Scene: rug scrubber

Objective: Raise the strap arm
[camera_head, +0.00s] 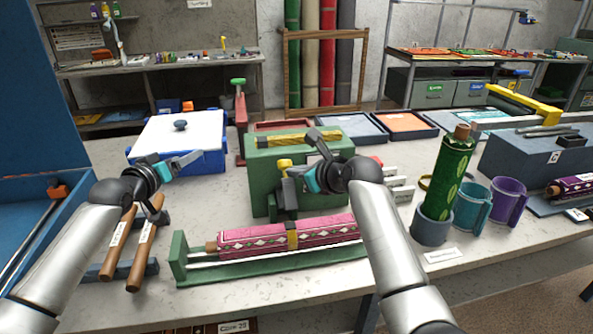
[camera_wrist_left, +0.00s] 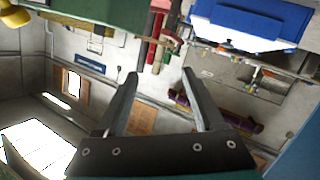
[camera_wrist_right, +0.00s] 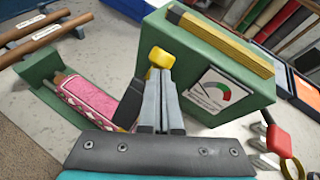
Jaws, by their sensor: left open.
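The strap arm shows as a yellow knob (camera_head: 284,163) on a dark post in front of the green box (camera_head: 262,172). The yellow knob (camera_wrist_right: 160,57) also shows in the right wrist view, right at my fingertips. My right gripper (camera_head: 293,178) has its fingers close together at the strap arm, just under the knob; the fingers hide much of the arm. A pink patterned rug roll (camera_head: 250,241) lies in a green cradle, with a yellow band around its middle. My left gripper (camera_head: 183,163) is open and empty near the blue box; its fingers are well apart in the left wrist view (camera_wrist_left: 160,85).
A blue box with a white lid (camera_head: 180,135) stands behind my left gripper. Two wooden-handled tools (camera_head: 132,240) lie at left. A green roll (camera_head: 445,175) stands in a holder at right beside teal and purple mugs (camera_head: 507,202). A dial (camera_wrist_right: 218,95) is on the green box.

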